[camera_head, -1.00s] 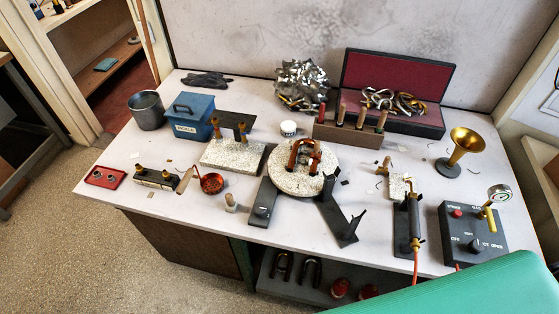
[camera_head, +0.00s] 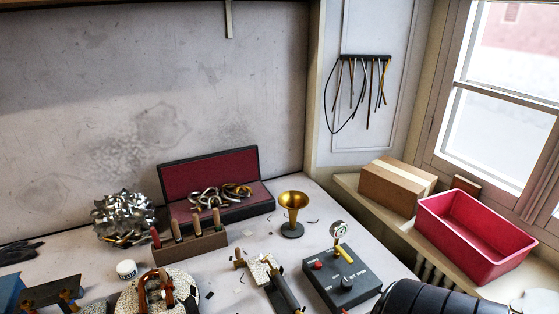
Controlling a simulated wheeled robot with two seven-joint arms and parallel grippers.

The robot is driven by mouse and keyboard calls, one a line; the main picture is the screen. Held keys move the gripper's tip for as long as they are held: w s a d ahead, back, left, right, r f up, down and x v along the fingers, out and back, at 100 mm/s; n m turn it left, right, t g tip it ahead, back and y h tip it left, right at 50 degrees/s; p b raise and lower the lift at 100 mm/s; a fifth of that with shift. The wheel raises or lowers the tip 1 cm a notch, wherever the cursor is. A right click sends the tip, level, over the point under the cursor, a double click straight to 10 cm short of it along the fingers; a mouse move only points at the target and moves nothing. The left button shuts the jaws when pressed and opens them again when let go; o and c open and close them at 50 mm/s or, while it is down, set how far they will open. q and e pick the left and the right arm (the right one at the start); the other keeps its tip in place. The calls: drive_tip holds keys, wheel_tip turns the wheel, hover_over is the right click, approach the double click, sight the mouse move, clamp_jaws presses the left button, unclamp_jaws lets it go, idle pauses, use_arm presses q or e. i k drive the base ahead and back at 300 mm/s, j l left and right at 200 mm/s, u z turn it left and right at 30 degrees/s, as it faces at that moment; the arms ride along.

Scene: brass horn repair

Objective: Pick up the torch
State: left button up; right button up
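The torch (camera_head: 287,293) lies along a dark stand in the lower middle of the view. Its dark upper part points away from me toward a small pale block (camera_head: 260,268). The lower part of the torch is cut off by the bottom edge. Neither of my grippers is in view, and nothing is seen holding the torch.
The grey control box (camera_head: 340,282) with a gauge stands right of the torch. A brass horn bell (camera_head: 293,207) stands behind. A tool rack (camera_head: 190,245) and open red-lined case (camera_head: 211,171) are farther left. A red tub (camera_head: 476,232) and cardboard box (camera_head: 397,186) occupy the windowsill.

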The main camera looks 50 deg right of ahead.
sight(292, 303)
drive_tip(key=z, duration=1.55)
